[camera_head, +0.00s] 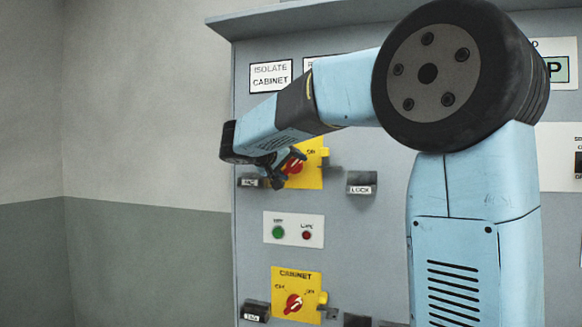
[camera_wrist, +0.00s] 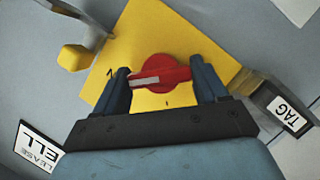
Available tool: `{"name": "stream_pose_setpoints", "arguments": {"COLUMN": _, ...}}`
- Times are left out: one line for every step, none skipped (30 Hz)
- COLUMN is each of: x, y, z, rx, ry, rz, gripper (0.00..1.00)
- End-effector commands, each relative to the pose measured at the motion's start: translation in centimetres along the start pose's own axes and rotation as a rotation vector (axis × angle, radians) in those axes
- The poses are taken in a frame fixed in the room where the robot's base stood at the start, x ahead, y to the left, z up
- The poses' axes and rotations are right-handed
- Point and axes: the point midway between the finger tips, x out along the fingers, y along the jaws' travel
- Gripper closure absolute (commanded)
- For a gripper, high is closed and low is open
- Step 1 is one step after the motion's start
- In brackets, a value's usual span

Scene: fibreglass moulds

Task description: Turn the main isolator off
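A red rotary switch knob on a yellow plate (camera_head: 314,175) sits high on the grey cabinet in the head view, partly hidden behind my gripper (camera_head: 272,170). In the wrist view the red knob (camera_wrist: 160,73), with a white stripe lying nearly level in the picture, is between the two fingers of my gripper (camera_wrist: 160,66). The fingers are spread, one at either end of the knob; whether they touch it I cannot tell. The plate's title is hidden in the head view; "ON" shows at its upper right.
A second red knob (camera_head: 293,303) on a yellow plate marked CABINET is below. Between them are green (camera_head: 278,232) and red (camera_head: 306,235) lamps. A TAG holder (camera_wrist: 288,110) and a LOCK holder (camera_head: 361,184) flank the upper switch. A yellow stub (camera_wrist: 75,57) stands beside its plate.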

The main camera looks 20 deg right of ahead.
Motion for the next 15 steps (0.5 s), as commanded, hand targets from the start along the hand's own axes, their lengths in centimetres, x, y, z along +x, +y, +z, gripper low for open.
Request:
{"name": "stream_pose_setpoints", "arguments": {"x": -0.01, "y": -0.04, "z": 0.00, "rx": 0.000, "ry": 0.000, "rz": -0.001, "gripper": 0.35}}
{"name": "stream_pose_setpoints", "arguments": {"x": -0.02, "y": -0.05, "z": 0.00, "rx": 0.000, "ry": 0.000, "rz": -0.001, "gripper": 0.38}}
{"name": "stream_pose_setpoints", "arguments": {"x": -0.02, "y": -0.05, "z": 0.00, "rx": 0.000, "ry": 0.000, "rz": -0.001, "gripper": 0.42}}
{"name": "stream_pose_setpoints", "arguments": {"x": -0.02, "y": -0.06, "z": 0.00, "rx": 0.000, "ry": 0.000, "rz": -0.001, "gripper": 0.45}}
{"name": "stream_pose_setpoints", "arguments": {"x": -0.02, "y": -0.06, "z": -0.01, "rx": 0.000, "ry": 0.000, "rz": -0.001, "gripper": 0.48}}
{"name": "stream_pose_setpoints", "arguments": {"x": -0.02, "y": -0.06, "z": -0.01, "rx": -0.001, "ry": 0.000, "rz": -0.001, "gripper": 0.52}}
{"name": "stream_pose_setpoints", "arguments": {"x": -0.02, "y": -0.07, "z": -0.01, "rx": -0.001, "ry": 0.001, "rz": -0.001, "gripper": 0.54}}
{"name": "stream_pose_setpoints", "arguments": {"x": -0.02, "y": -0.07, "z": -0.01, "rx": -0.001, "ry": 0.001, "rz": -0.001, "gripper": 0.57}}
{"name": "stream_pose_setpoints", "arguments": {"x": -0.02, "y": -0.07, "z": -0.01, "rx": -0.001, "ry": 0.001, "rz": -0.001, "gripper": 0.61}}
{"name": "stream_pose_setpoints", "arguments": {"x": 0.29, "y": 0.19, "z": 0.14, "rx": 0.000, "ry": 0.000, "rz": -0.001, "gripper": 0.61}}
{"name": "stream_pose_setpoints", "arguments": {"x": 0.18, "y": 0.10, "z": 0.08, "rx": -0.001, "ry": 0.000, "rz": -0.001, "gripper": 0.62}}
{"name": "stream_pose_setpoints", "arguments": {"x": 0.11, "y": 0.03, "z": 0.05, "rx": -0.002, "ry": 0.000, "rz": 0.000, "gripper": 0.62}}
{"name": "stream_pose_setpoints", "arguments": {"x": 0.08, "y": 0.00, "z": 0.04, "rx": -0.004, "ry": 0.000, "rz": 0.001, "gripper": 0.62}}
{"name": "stream_pose_setpoints", "arguments": {"x": 0.07, "y": -0.02, "z": 0.03, "rx": -0.006, "ry": 0.000, "rz": 0.002, "gripper": 0.61}}
{"name": "stream_pose_setpoints", "arguments": {"x": 0.05, "y": -0.05, "z": 0.02, "rx": -0.011, "ry": 0.000, "rz": 0.004, "gripper": 0.61}}
